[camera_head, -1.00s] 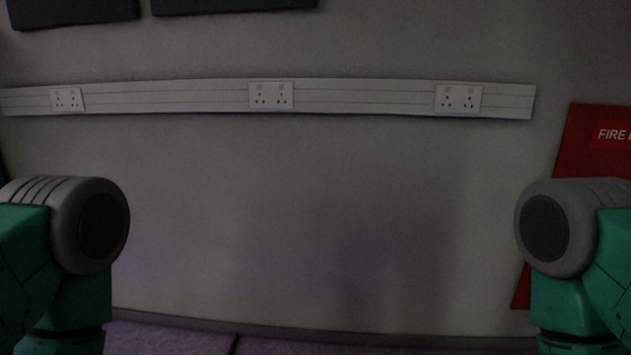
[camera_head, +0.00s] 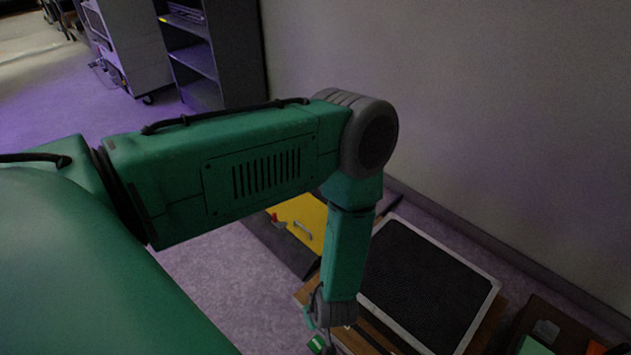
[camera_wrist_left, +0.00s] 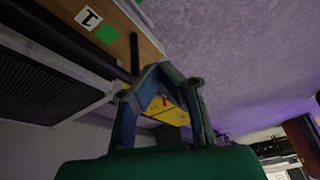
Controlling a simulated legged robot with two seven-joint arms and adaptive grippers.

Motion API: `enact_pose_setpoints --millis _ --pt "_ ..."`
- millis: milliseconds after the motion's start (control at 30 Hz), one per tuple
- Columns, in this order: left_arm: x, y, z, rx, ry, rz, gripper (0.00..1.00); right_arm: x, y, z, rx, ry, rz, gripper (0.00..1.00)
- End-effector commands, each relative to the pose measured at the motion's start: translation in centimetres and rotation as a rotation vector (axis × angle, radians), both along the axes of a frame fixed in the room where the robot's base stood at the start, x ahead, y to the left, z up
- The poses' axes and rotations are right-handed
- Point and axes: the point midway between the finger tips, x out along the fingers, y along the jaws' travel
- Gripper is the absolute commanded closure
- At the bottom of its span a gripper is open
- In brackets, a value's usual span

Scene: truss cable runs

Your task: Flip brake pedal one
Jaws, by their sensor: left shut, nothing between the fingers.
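My left gripper (camera_wrist_left: 157,88) is shut and empty in the left wrist view; in the head view its hand is partly hidden low by my arm. Beyond it, a wooden board (camera_wrist_left: 133,20) carries a white tag marked 1 (camera_wrist_left: 88,18) and a green square (camera_wrist_left: 107,35). A short dark bar (camera_wrist_left: 134,55) stands out by the board's edge; I cannot tell whether it is the brake pedal. The gripper appears apart from it. My right gripper is not in view.
A black panel with a pale frame (camera_head: 422,285) lies on a wooden base near the wall. A yellow panel with a handle (camera_head: 303,222) sits behind my left arm. Dark shelves (camera_head: 205,60) stand at the back.

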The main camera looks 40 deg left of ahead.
Motion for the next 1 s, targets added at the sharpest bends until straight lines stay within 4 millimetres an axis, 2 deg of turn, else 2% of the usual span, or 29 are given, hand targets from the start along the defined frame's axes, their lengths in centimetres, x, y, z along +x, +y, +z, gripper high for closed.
enact_pose_setpoints --millis 33,200,400,767,867,1000 --pt "0.3 -0.8 -2.0 -0.004 -0.017 0.085 1.00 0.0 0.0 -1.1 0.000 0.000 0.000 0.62" --pt "0.8 -2.7 -4.7 -0.016 -0.047 0.296 1.00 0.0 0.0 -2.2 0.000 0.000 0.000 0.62" --pt "0.8 -3.4 -5.5 -0.022 -0.056 0.376 1.00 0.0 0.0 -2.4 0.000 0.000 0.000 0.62" --pt "0.8 -3.2 -5.8 -0.020 -0.056 0.375 1.00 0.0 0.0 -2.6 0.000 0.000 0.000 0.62" --pt "0.8 -2.9 -6.8 -0.020 -0.055 0.374 1.00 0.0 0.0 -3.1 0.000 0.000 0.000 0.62" --pt "0.9 -2.0 -9.4 -0.019 -0.054 0.373 1.00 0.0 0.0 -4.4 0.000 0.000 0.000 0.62"
